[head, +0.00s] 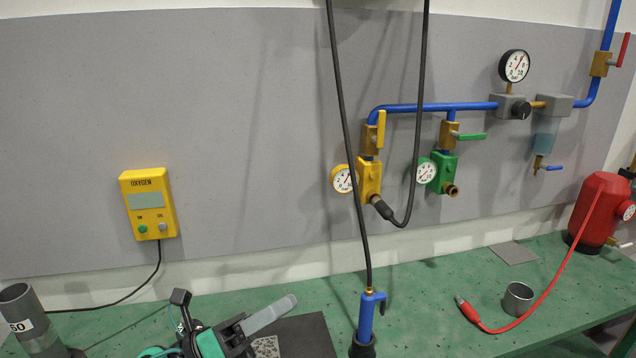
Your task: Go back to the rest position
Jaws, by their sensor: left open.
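My left gripper (236,306), black and teal with a light grey finger on its right side, shows at the bottom edge left of the middle. It is open, and I see nothing between its fingers. Its lower part is cut off by the picture's edge. It appears over the green bench (430,300), beside a dark mat (308,338); its height above the bench is hard to judge. My right gripper is not in view.
A grey pipe (28,318) stands at the lower left. A blue-handled tool (367,318) hangs on a black hose right of the mat. A metal cup (517,299), red hose (545,290) and red tank (598,212) are at the right. A yellow oxygen box (148,204) is on the wall.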

